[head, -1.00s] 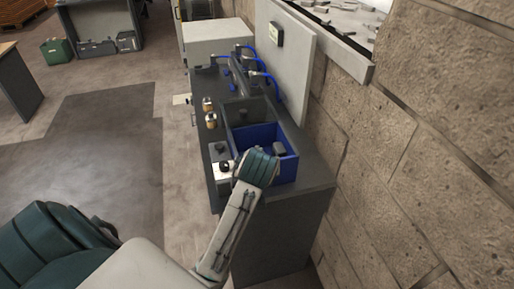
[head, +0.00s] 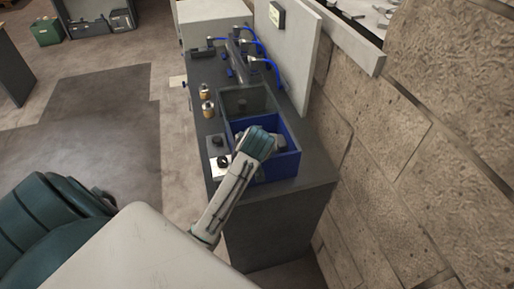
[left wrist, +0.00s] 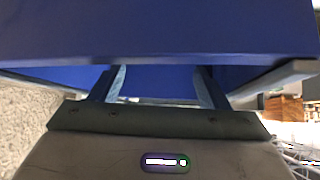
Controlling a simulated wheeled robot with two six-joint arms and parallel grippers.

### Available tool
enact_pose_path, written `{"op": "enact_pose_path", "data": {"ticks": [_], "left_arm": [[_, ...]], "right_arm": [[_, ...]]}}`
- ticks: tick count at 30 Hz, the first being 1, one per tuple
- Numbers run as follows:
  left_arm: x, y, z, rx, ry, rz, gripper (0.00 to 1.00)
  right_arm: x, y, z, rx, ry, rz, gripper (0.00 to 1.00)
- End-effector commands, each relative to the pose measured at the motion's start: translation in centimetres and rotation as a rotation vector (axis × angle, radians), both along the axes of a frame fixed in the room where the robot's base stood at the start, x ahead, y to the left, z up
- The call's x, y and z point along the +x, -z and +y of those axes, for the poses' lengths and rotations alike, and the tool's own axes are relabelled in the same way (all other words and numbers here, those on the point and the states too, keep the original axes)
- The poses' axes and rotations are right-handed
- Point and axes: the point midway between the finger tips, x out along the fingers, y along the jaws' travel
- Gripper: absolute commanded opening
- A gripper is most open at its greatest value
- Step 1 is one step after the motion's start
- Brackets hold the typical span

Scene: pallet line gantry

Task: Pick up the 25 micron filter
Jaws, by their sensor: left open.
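A blue bin (head: 286,163) stands on the dark bench, with a dark grey bin (head: 262,97) behind it. A grey part (head: 277,143) shows inside the blue bin, partly hidden by my wrist; I cannot tell whether it is the 25 micron filter. A dark part (head: 242,105) sits in the grey bin. My left wrist is over the blue bin in the head view, hiding its gripper. In the left wrist view my left gripper (left wrist: 160,86) is open with nothing visible between its fingers, facing blue bin walls (left wrist: 160,35). My right gripper is not in view.
Two brass-coloured fittings (head: 207,106) stand on the bench's left edge. A small white-and-dark block (head: 221,165) is beside the blue bin. Blue hoses (head: 268,66) and an upright panel (head: 296,50) stand behind, near the stone wall (head: 430,130).

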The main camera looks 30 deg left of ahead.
Motion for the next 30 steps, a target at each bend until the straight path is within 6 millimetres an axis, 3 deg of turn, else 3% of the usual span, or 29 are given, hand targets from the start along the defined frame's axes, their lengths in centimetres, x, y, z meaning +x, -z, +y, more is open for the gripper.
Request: {"op": "enact_pose_path", "data": {"ticks": [9,18,19,26,30], "left_arm": [[2.3,3.3,1.1,0.0,0.001,0.002,0.69],[2.7,3.8,1.4,-0.001,0.001,0.0,0.69],[2.7,3.8,1.4,-0.001,0.001,0.0,0.67],[2.7,3.8,1.4,-0.001,0.001,0.001,0.22],[2.7,3.8,1.4,-0.001,0.001,0.001,0.16]], "right_arm": [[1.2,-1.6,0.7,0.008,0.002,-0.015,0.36],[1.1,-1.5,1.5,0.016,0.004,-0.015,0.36],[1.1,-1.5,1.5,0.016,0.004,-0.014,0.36],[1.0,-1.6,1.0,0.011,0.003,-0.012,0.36],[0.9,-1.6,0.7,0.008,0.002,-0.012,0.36]]}}
